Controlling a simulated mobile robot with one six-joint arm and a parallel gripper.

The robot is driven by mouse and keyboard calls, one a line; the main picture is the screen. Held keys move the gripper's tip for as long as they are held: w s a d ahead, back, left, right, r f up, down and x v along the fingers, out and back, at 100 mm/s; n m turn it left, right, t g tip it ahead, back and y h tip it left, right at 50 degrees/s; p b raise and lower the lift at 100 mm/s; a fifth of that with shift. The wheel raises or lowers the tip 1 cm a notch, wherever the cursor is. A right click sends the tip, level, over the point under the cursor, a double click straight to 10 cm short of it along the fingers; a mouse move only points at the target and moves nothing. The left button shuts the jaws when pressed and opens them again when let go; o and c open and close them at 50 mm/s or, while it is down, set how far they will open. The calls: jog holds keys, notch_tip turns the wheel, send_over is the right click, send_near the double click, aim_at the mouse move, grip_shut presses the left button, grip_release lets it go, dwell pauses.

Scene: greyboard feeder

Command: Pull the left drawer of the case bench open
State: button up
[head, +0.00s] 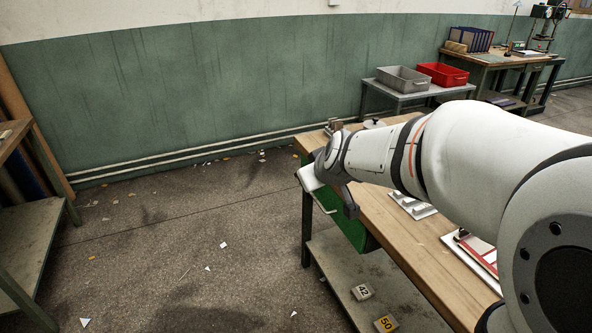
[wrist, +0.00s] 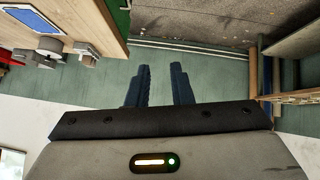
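The case bench (head: 395,225) has a wooden top. Below its left edge is the green front of a drawer (head: 345,222), partly hidden behind my arm and gripper. A thin handle (head: 322,206) shows on that front. In the wrist view a strip of the green drawer (wrist: 118,17) shows at the top, beside the wooden bench top (wrist: 85,22). My gripper (head: 312,180) is over the bench's left edge in the head view, its fingertips not clear there. In the wrist view my gripper (wrist: 160,80) has its two dark blue fingers apart, nothing between them, and clear of the drawer.
Number blocks 42 (head: 362,292) and 50 (head: 386,323) sit on the bench's lower shelf (head: 340,270). White fixtures (head: 410,205) lie on the top. Grey (head: 403,80) and red (head: 443,74) bins stand behind. The floor left of the bench is open, with scattered scraps.

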aim_at(317, 201)
jog(key=w+a+f+n+t+h+b, duration=0.1)
jog(key=w+f+n+t+h+b, duration=0.15)
jog(key=w+f+b, duration=0.65)
jog(key=w+a+f+n+t+h+b, duration=0.1)
jog(key=w+f+t+h+b, duration=0.4)
jog(key=w, duration=0.8)
notch_tip(317, 201, down, 19)
jog(key=w+d+g+h+b, duration=0.1)
jog(key=d+g+h+b, duration=0.15)
jog(key=h+b, duration=0.65)
jog(key=shift+g, duration=0.4)
jog(key=x, duration=0.2)
jog(key=b+x, duration=0.1)
jog(key=x, duration=0.2)
jog(key=b+x, duration=0.1)
jog(key=x, duration=0.1)
jog(key=shift+w+d+r, duration=0.2)
jog(key=shift+w+r, duration=0.05)
jog(key=shift+r, duration=0.15)
jog(key=shift+c, duration=0.2)
